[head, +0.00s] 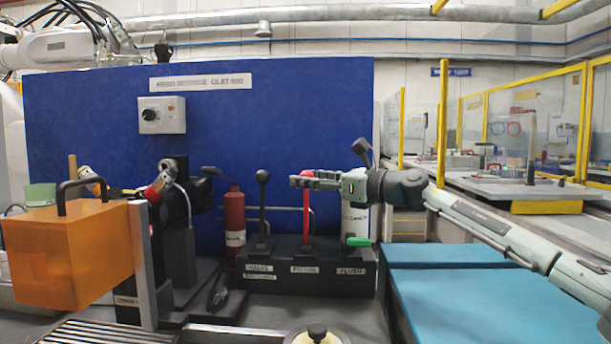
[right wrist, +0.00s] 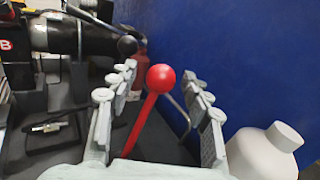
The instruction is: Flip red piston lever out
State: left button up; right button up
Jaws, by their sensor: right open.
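The red piston lever (head: 306,212) stands nearly upright in the middle of a black lever box (head: 300,285), above its centre label. In the head view its top is mostly hidden by my right gripper (head: 302,182). In the right wrist view the lever's red ball (right wrist: 160,78) sits between the fingers of my right gripper (right wrist: 158,88), and its red shaft runs down to the lower left. The fingers are open, with a visible gap on each side of the ball. My left gripper is not in view.
A red extinguisher (head: 235,218) stands left. A blue panel (head: 300,110) rises behind. A white bottle (right wrist: 262,150) is close to the right finger.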

jog(key=shift+w+a, duration=0.4)
jog(key=shift+a, duration=0.2)
grip_shut()
